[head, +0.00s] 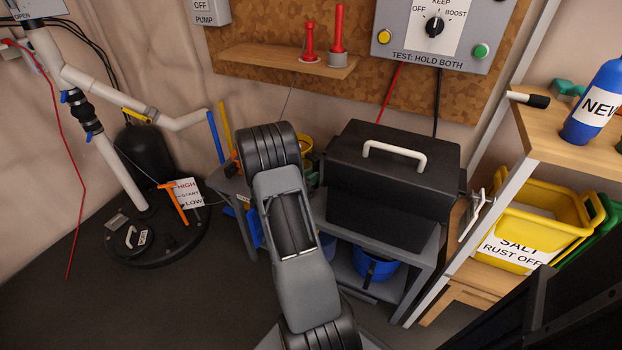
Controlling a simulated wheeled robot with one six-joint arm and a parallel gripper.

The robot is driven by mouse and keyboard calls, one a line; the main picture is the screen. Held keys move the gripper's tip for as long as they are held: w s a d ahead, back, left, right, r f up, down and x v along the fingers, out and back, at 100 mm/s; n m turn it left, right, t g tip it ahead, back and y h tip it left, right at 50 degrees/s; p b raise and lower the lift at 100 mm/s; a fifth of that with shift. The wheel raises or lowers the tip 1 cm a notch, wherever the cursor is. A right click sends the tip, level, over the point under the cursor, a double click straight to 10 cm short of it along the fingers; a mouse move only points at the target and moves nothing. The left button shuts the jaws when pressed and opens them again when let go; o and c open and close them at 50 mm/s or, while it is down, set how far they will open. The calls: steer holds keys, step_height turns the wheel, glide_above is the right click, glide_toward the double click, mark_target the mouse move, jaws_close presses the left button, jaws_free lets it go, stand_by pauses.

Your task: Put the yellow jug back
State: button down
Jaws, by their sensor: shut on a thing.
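A small part of a round yellow rim, probably the yellow jug (306,144), shows just right of my arm's upper joint, in front of the wall and left of the black box. My arm hides the rest of it. I cannot tell whether it stands on the grey bench or is held above it. My arm reaches up from the bottom middle over the bench. My gripper is hidden behind the arm, so its fingers and its hold do not show.
A black lidded box (378,222) with a white handle fills the bench's right side. A blue bucket (372,268) is underneath. A wooden wall shelf (262,60) holds two red-handled things above. A yellow salt bin (520,232) stands on the right rack. Floor at left front is clear.

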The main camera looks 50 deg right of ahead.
steer(key=c, duration=1.6)
jaws_free()
steer(key=shift+f, duration=0.15)
steer(key=o, duration=0.5)
